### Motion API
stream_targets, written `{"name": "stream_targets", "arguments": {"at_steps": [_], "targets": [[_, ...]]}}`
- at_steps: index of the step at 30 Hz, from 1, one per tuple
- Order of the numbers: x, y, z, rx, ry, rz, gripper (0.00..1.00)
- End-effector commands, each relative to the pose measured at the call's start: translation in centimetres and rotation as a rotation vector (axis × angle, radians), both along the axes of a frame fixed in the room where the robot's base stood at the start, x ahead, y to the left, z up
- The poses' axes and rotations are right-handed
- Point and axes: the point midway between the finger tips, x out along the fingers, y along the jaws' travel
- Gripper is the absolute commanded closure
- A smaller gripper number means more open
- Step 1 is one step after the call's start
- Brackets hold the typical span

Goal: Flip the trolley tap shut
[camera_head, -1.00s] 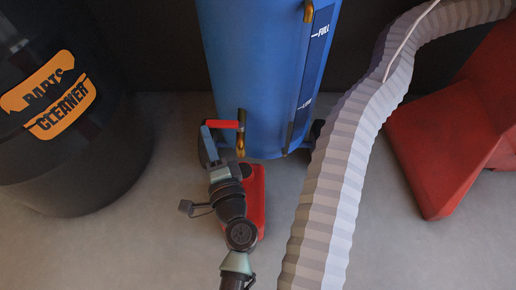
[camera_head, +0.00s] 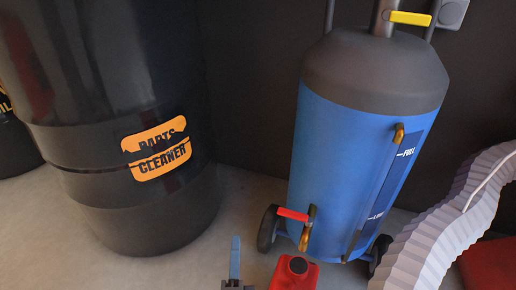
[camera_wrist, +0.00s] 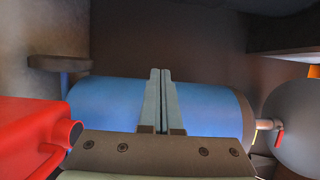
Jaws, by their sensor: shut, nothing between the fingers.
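The blue trolley tank (camera_head: 345,170) stands upright at right of centre in the head view. Low on its left side is the brass tap (camera_head: 306,236); its red lever (camera_head: 293,214) lies roughly level, pointing left. My gripper (camera_head: 235,243) is shut and empty, low in the head view, left of the tap and apart from it. In the wrist view my gripper (camera_wrist: 160,75) has its fingers together in front of the blue tank (camera_wrist: 205,112), which appears sideways. I cannot make out the low tap there.
A red can (camera_head: 294,274) stands below the tap, and its open spout shows in the wrist view (camera_wrist: 68,132). A black parts-cleaner drum (camera_head: 115,215) is at left. A ribbed hose (camera_head: 440,225) is at right. A yellow lever (camera_head: 410,18) is above the tank.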

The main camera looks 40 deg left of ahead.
Motion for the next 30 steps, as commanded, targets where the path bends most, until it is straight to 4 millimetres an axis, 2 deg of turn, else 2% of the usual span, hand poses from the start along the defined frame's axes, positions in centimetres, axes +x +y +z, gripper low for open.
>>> {"name": "stream_targets", "arguments": {"at_steps": [3,7,26,29,30], "targets": [[-1.3,0.5,-0.1,0.001,0.002,-0.001,1.0],[-1.9,0.8,0.0,0.001,0.001,-0.002,1.0],[-1.9,0.8,0.0,0.0,0.0,-0.001,1.0],[-1.1,0.5,1.5,-0.022,-0.039,-0.004,1.0],[-0.3,0.2,2.8,-0.041,-0.072,-0.006,1.0]]}}
